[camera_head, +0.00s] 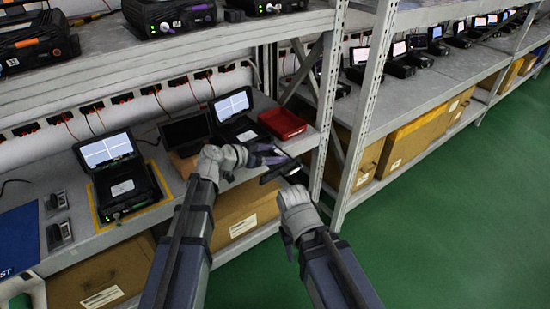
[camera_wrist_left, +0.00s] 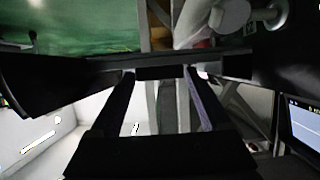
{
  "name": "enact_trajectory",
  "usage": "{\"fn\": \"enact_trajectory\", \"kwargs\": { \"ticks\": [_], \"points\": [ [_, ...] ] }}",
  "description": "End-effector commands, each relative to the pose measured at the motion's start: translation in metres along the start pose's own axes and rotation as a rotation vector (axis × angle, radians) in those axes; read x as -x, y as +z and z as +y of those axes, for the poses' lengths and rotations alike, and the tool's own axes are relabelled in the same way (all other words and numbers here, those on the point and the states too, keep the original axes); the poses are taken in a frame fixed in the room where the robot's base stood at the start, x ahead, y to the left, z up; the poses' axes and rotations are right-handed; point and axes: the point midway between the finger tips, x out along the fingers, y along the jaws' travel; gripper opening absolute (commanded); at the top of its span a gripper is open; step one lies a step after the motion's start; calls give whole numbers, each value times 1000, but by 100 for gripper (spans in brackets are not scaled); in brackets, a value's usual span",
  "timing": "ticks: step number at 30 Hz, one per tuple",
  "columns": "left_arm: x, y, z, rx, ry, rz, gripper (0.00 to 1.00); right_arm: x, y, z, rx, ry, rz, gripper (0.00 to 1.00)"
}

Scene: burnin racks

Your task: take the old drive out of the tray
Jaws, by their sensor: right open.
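My left gripper (camera_head: 268,154) is in front of the shelf, near the red bin. Its two fingers stand apart in the left wrist view (camera_wrist_left: 162,90). A dark block (camera_wrist_left: 160,73) spans the space at their tips; I cannot tell whether it is gripped or part of something behind. My right gripper (camera_head: 283,171) is open, just below and very close to the left one. Its grey wrist also shows near the top of the left wrist view. I cannot clearly make out the old drive or its tray; they may be the dark shapes between the grippers.
A red bin (camera_head: 282,124) is on the shelf behind the grippers. A lit unit (camera_head: 124,190) stands on a yellow-edged area at left; a dark-screened unit (camera_head: 187,131) and another lit unit (camera_head: 233,105) stand beyond. A rack post (camera_head: 327,100) rises right of the grippers. Green floor lies right.

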Motion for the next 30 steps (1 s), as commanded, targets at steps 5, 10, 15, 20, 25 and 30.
{"fn": "enact_trajectory", "kwargs": {
  "ticks": [5,10,15,20,25,30],
  "points": [
    [0,0,0,0,0,0,60,0,0,0,0,0,0,50],
    [0,0,0,0,0,0,40,0,0,0,0,0,0,50],
    [0,0,0,0,0,0,21,0,0,0,0,0,0,50],
    [0,0,0,0,0,0,11,0,0,0,0,0,0,50],
    [0,0,0,0,0,0,11,0,0,0,0,0,0,50],
    [3,-6,0,0,0,0,11,7,0,0,0,-1,0,50]
  ]
}}
